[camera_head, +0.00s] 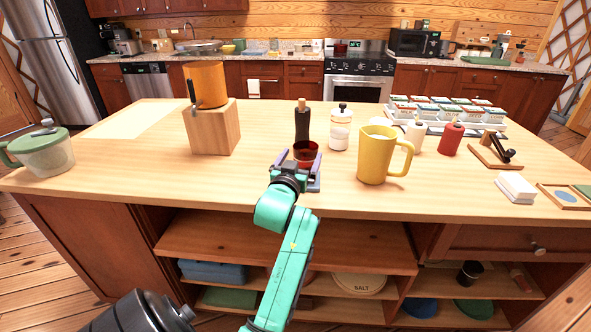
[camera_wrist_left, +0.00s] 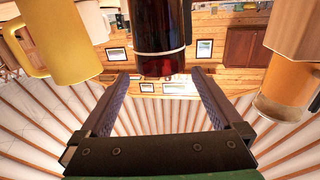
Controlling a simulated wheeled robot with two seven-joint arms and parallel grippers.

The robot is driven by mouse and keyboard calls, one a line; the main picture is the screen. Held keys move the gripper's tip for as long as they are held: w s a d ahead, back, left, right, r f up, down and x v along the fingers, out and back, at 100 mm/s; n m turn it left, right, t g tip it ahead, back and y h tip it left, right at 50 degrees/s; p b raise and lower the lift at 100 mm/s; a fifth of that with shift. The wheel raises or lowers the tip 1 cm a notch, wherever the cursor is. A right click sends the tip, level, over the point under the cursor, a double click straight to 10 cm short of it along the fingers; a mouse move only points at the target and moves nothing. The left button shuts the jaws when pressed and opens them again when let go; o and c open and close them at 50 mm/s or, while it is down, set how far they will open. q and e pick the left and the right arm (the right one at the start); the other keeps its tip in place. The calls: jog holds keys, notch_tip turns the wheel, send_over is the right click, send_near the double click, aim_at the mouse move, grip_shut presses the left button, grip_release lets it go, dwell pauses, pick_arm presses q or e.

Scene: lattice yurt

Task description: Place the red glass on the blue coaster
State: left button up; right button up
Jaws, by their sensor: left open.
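The red glass (camera_head: 306,157) stands on the island counter, dark red and see-through. In the wrist view the red glass (camera_wrist_left: 162,38) shows upside down, between and just beyond the fingertips. My left gripper (camera_head: 302,166) is open at the near side of the glass; its two fingers (camera_wrist_left: 160,75) lie to either side, and I cannot tell whether they touch it. A blue round disc, seemingly the blue coaster (camera_head: 565,197), lies in a wooden frame at the counter's right end, with nothing on it. My right gripper is not in view.
A yellow mug (camera_head: 376,157) stands right of the glass. A dark mill (camera_head: 302,124) and white bottle (camera_head: 340,130) stand behind it. A wooden block (camera_head: 212,132) carrying an orange mug (camera_head: 206,84) is left. A red bottle (camera_head: 451,139) and white block (camera_head: 516,187) are further right.

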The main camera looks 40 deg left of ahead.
pick_arm(q)
jog(key=v, duration=0.6)
jog(key=shift+b, duration=0.35)
jog(key=shift+s, duration=0.15)
